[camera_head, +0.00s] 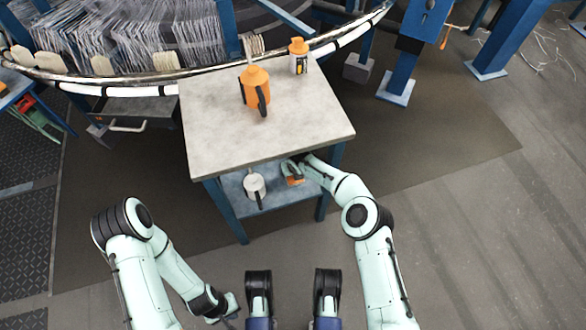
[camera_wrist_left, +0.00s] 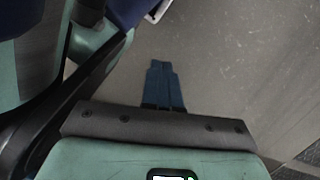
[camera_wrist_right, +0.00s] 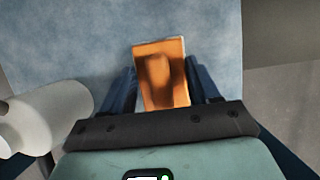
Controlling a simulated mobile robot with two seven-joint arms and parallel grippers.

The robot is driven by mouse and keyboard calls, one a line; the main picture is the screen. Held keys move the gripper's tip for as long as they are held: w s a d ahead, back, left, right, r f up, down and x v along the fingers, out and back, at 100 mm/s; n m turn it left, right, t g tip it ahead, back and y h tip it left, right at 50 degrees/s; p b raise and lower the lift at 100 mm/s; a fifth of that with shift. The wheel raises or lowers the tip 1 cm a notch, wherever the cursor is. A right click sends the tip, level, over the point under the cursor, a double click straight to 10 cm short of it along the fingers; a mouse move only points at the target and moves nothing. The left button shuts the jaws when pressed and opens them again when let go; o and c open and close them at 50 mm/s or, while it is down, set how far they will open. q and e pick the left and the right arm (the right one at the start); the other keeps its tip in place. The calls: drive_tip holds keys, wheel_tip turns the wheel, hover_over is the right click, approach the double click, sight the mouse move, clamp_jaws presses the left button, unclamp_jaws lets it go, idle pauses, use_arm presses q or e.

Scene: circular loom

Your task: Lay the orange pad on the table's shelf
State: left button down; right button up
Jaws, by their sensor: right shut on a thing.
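The orange pad (camera_wrist_right: 163,75) is between the two dark blue fingers of my right gripper (camera_wrist_right: 165,90), which is shut on it. In the head view the pad (camera_head: 295,181) and my right gripper (camera_head: 293,172) are under the tabletop's front edge, at the right part of the shelf. The table's blue shelf (camera_head: 273,198) lies behind and below the pad; in the right wrist view it is the pale blue surface (camera_wrist_right: 70,40). I cannot tell whether the pad touches it. My left gripper (camera_wrist_left: 162,70) has its fingers together, empty, over the floor, low in the head view (camera_head: 233,312).
A white tool with a dark handle (camera_head: 254,185) stands on the shelf left of the pad, close to my right gripper. An orange container with a black handle (camera_head: 257,88) and a smaller orange-capped bottle (camera_head: 298,57) stand on the grey tabletop (camera_head: 220,130). The loom rim (camera_head: 150,83) runs behind.

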drive_tip(key=shift+f, duration=0.35)
drive_tip(key=o, duration=1.2)
drive_tip(key=shift+s+r+p, duration=0.15)
drive_tip(key=shift+r+p, duration=0.15)
drive_tip(key=shift+r, duration=0.25)
drive_tip(key=p+v, duration=0.2)
drive_tip(key=v, duration=0.2)
drive_tip(key=shift+s+d+r, duration=0.1)
drive_tip(key=shift+s+r, duration=0.15)
drive_tip(key=shift+r, duration=0.05)
use_arm(q)
drive_tip(key=w+d+r+t+p, duration=0.1)
drive_tip(key=w+r+t+p, duration=0.2)
drive_tip(key=w+r, duration=0.6)
drive_tip(key=shift+w+d+m+t+p, duration=0.4)
drive_tip(key=shift+w+t, duration=0.3)
drive_tip(key=shift+w, duration=0.95)
use_arm(e)
drive_tip(key=shift+s+d+f, duration=0.1)
drive_tip(key=shift+s+d, duration=0.5)
drive_tip(key=shift+s, duration=1.25)
drive_tip(key=shift+s+d+f, duration=0.15)
drive_tip(key=shift+s+d, duration=0.45)
drive_tip(key=shift+s, duration=1.2)
drive_tip(key=shift+s+d+f, duration=0.1)
drive_tip(key=shift+s+d, duration=0.5)
drive_tip(key=shift+s, duration=1.25)
use_arm(q)
drive_tip(key=shift+a, duration=0.1)
